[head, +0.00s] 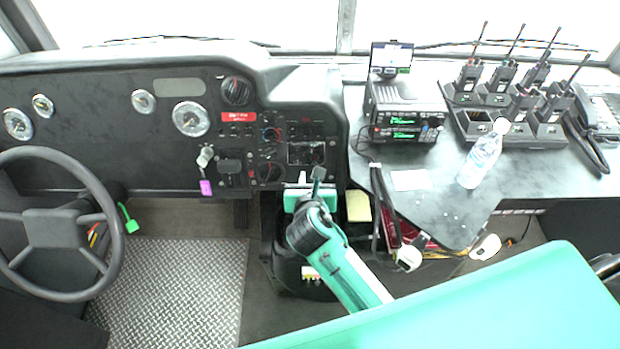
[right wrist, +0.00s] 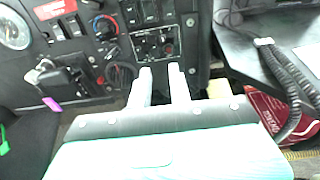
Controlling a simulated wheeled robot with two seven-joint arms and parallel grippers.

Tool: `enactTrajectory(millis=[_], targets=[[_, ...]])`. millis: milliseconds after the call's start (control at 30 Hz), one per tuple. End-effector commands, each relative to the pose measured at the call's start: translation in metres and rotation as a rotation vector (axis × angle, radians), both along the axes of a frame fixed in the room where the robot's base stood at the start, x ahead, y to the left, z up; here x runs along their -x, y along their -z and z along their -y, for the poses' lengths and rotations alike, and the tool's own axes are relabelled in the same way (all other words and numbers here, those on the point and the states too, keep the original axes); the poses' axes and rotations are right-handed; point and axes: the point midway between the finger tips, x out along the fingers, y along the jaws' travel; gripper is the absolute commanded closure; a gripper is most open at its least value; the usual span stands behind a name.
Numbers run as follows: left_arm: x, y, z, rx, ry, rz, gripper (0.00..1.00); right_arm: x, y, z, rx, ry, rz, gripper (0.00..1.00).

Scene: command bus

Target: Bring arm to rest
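My right gripper (head: 310,178) reaches forward in front of the centre of the dashboard (head: 90,95), with my green and grey arm behind it. In the right wrist view its two pale fingers (right wrist: 160,72) stand apart, with a narrow gap between them. The control panel shows through that gap, and nothing is held. The fingers point at the lower part of the panel; I cannot tell how close they are to it. My left gripper is not in view.
A steering wheel (head: 50,228) is at the left. At the right, a dark counter (head: 440,205) carries a radio unit (head: 403,110), several handheld radios (head: 470,73) on chargers, a clear bottle (head: 483,155) and a telephone (head: 600,112). Coiled cords (right wrist: 290,90) hang beside my right gripper.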

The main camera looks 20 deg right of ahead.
Motion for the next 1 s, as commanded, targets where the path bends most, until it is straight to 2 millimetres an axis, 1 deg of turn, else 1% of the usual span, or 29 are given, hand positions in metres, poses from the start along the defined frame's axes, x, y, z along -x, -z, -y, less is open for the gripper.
enactTrajectory(millis=[333, 467, 567, 667, 800, 867, 1000], targets=[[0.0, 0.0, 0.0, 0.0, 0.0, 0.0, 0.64, 0.0, 0.001, 0.001, -0.008, 0.004, -0.001, 0.8], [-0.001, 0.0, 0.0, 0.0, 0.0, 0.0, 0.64, 0.009, 0.007, 0.008, -0.108, 0.055, -0.01, 0.8], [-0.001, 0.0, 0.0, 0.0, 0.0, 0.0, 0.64, 0.025, 0.017, 0.019, -0.285, 0.149, -0.023, 0.8], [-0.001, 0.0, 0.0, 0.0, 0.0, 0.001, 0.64, 0.047, 0.03, 0.032, -0.509, 0.285, -0.038, 0.8], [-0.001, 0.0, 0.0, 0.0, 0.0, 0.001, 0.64, 0.08, 0.045, 0.048, -0.813, 0.503, -0.05, 0.8], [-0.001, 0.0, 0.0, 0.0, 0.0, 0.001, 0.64, 0.094, 0.05, 0.054, -0.937, 0.6, -0.053, 0.8], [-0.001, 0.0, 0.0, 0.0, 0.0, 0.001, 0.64, 0.128, 0.059, 0.065, -1.204, 0.849, -0.051, 0.8]])
